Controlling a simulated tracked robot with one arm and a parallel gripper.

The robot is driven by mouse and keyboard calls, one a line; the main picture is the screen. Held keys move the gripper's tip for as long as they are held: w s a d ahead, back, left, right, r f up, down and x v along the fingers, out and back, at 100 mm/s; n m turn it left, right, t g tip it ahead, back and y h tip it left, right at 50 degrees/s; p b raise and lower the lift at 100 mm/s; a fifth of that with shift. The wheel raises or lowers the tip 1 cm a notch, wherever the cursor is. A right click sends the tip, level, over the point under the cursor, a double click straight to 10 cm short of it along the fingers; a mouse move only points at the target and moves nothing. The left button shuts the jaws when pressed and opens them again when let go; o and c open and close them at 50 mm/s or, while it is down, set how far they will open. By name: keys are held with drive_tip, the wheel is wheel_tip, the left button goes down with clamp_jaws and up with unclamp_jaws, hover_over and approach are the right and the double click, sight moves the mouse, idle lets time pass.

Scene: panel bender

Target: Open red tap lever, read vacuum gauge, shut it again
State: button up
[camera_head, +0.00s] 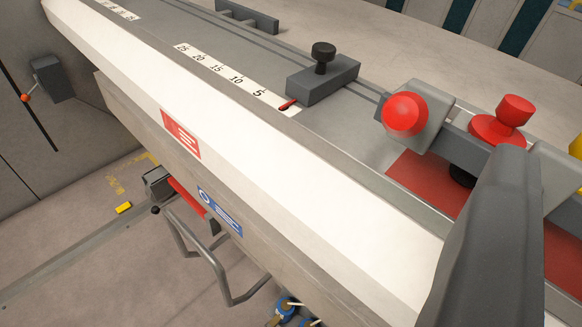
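A dark grey finger-like part of my gripper (490,235) stands large at the right edge. Only this one part shows clearly, so its opening cannot be told. It overlaps the near right part of the white beam in the picture. A red bar (187,197) shows under the beam at lower left, beside a small grey block; I cannot tell whether it is the tap lever. Small blue and brass fittings (287,309) with pale tips are cut off at the bottom edge. No vacuum gauge face can be made out.
A long white beam (250,150) crosses the view, with a number scale (235,78) and black-knobbed slider (323,75) on top. A red ball knob (405,114) and red round knob (505,118) stand at right.

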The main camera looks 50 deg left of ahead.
sight(398, 130)
drive_tip(key=s+a+f+n+y+b, duration=0.1)
drive_tip(key=s+a+f+y, duration=0.2)
drive_tip(key=a+f, duration=0.3)
drive_tip(key=shift+g, duration=0.3)
drive_tip(key=p+x, duration=0.3)
drive_tip(key=x, duration=0.1)
drive_tip(key=p+x, duration=0.4)
drive_tip(key=x, duration=0.1)
drive_tip(key=p+x, duration=0.3)
drive_tip(key=x, duration=0.1)
drive_tip(key=shift+w+d+f, duration=0.2)
drive_tip(key=shift+w+d, duration=0.1)
drive_tip(key=shift+w, duration=0.1)
clamp_jaws()
